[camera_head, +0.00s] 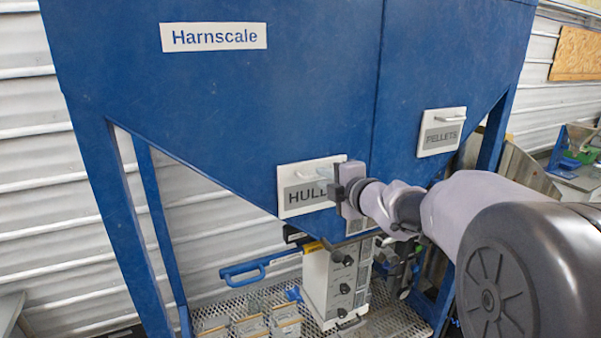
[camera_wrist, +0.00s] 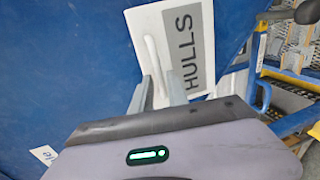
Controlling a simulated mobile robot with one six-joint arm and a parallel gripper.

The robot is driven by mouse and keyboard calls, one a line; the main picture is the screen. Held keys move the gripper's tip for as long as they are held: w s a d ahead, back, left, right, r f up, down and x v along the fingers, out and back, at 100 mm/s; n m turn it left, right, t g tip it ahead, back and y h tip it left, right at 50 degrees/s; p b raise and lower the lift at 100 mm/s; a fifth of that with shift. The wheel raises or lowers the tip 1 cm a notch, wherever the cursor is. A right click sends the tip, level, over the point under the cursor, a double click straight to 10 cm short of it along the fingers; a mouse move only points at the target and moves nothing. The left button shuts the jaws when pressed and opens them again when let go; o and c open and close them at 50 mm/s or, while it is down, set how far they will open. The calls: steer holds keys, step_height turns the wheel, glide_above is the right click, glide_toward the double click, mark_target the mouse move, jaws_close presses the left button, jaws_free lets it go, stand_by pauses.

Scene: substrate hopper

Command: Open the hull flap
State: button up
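The hull flap (camera_head: 290,206) is a white plate with a grey HULLS label, low on the front of the blue hopper, and it looks flat against the slope. In the wrist view, the flap (camera_wrist: 204,85) shows turned on its side, with a pale bar handle (camera_wrist: 153,58) along it. My gripper (camera_head: 340,183) is at the right part of the flap, hiding the label's end. In the wrist view, my gripper's two fingers (camera_wrist: 159,92) stand apart, with the handle's lower end between them. I cannot tell whether they touch the handle.
A second flap labelled PELLETS (camera_head: 441,131) is to the right on the hopper (camera_head: 270,90). Below is a mesh shelf (camera_head: 235,305) with a grey control box (camera_head: 336,284) and small blocks. A blue-handled tool (camera_head: 250,270) is left of the box. Blue legs flank the hopper.

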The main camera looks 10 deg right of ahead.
mark_target(319, 176)
steer(key=shift+p+x, duration=0.3)
steer(key=shift+x, duration=1.6)
steer(key=shift+s, duration=0.1)
jaws_close()
